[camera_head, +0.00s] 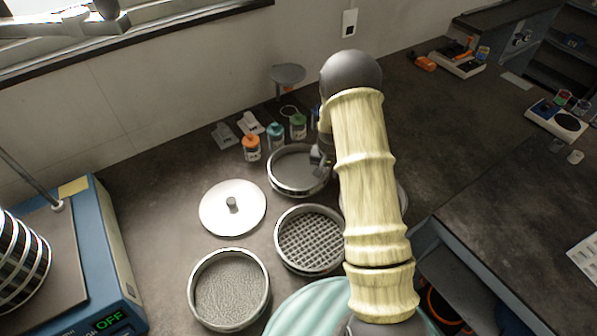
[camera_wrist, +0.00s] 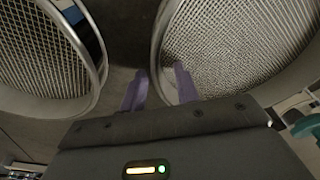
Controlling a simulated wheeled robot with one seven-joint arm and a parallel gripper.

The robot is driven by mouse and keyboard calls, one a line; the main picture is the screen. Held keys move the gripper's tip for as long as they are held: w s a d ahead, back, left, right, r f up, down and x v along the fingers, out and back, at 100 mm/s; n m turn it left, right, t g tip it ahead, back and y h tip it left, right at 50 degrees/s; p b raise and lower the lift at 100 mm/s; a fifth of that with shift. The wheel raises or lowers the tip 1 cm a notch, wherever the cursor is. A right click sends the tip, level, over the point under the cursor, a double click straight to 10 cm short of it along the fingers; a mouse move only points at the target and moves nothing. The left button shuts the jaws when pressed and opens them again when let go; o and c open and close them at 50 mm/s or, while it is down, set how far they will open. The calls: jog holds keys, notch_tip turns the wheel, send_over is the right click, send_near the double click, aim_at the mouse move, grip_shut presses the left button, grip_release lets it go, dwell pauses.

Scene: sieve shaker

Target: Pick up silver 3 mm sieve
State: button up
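Several round silver sieves stand on the dark bench; no size marking is readable, so I cannot tell by label which is 3 mm. A back sieve (camera_head: 290,172) with fine-looking mesh is beside my gripper (camera_head: 318,168). A coarse-grid sieve (camera_head: 310,240) is in front of it, and another sieve (camera_head: 229,290) is at front left. One more is mostly hidden behind my arm. In the wrist view, my gripper (camera_wrist: 160,88) is open, its purple fingers on either side of the rim of the right-hand sieve (camera_wrist: 240,45). Another sieve (camera_wrist: 45,50) lies to the left.
A white lid (camera_head: 232,207) with a knob lies left of the sieves. Small bottles (camera_head: 275,135) stand close behind the back sieve. A blue shaker (camera_head: 110,250) with a sieve stack is at left.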

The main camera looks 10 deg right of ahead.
jog(key=shift+c, duration=0.2)
grip_shut()
jog(key=shift+r, duration=0.1)
notch_tip(320, 180, up, 10)
jog(key=shift+b, duration=0.8)
